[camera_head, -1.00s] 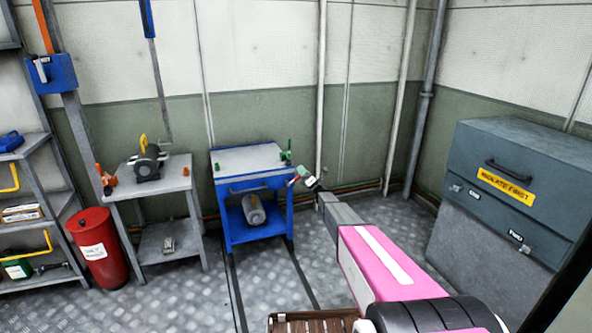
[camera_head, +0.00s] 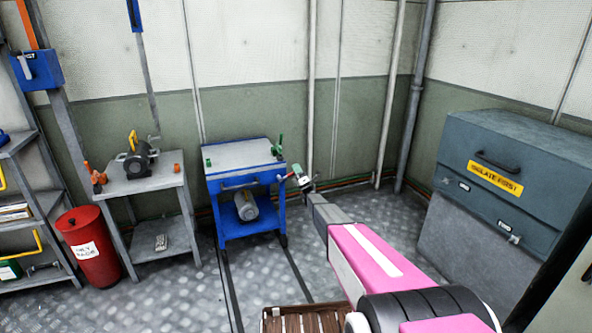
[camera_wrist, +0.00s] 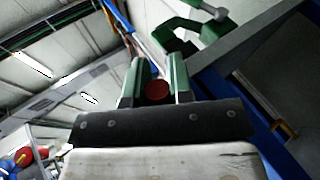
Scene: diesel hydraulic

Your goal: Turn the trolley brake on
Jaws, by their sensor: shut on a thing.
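The trolley is a blue frame with a grey top (camera_head: 240,156), standing against the back wall in the head view. A red-ended lever (camera_head: 288,177) shows at its right side, beside my gripper (camera_head: 300,178). In the wrist view, the two green fingers of my gripper (camera_wrist: 155,85) are shut on a round red knob (camera_wrist: 157,91). Only the knob's end shows; the rest of the lever is hidden. I cannot tell the brake's position from these views. A green vice-like clamp (camera_head: 278,146) sits at the trolley top's right corner; it also shows in the wrist view (camera_wrist: 190,28).
A grey motor (camera_head: 246,207) lies on the trolley's lower shelf. Floor rails (camera_head: 293,272) run forward from the trolley. A grey bench (camera_head: 148,183) with a grinder and a red drum (camera_head: 88,250) stand left. A large grey cabinet (camera_head: 470,230) stands right.

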